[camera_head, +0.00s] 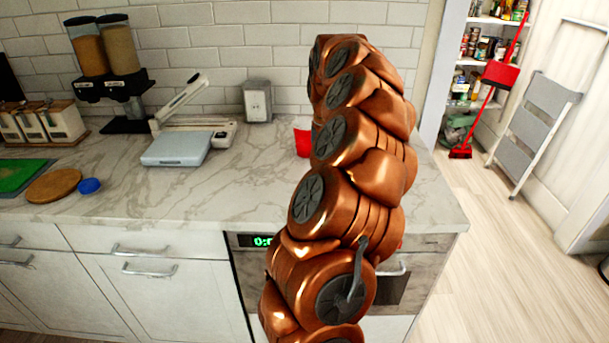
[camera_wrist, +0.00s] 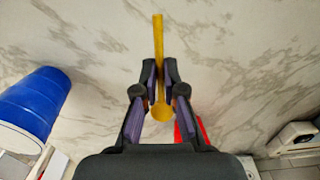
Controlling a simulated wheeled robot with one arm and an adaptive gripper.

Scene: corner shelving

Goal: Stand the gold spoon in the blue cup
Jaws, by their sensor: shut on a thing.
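My gripper (camera_wrist: 160,88) is shut on the gold spoon (camera_wrist: 158,45) in the wrist view. The spoon's long handle points to the top of the picture and its round end lies between the fingers. The blue cup (camera_wrist: 32,100) is at the left edge of the wrist view, apart from the spoon and partly cut off. In the head view my arm hides my gripper and the spoon. A small blue round thing lies on the counter at left there; I cannot tell whether it is the cup.
A red cup (camera_head: 303,138) stands on the marble counter (camera_head: 240,180), partly behind my arm. A scale (camera_head: 177,148), a napkin holder (camera_head: 257,101) and a round wooden board (camera_head: 54,186) are also on it. The front middle of the counter is clear.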

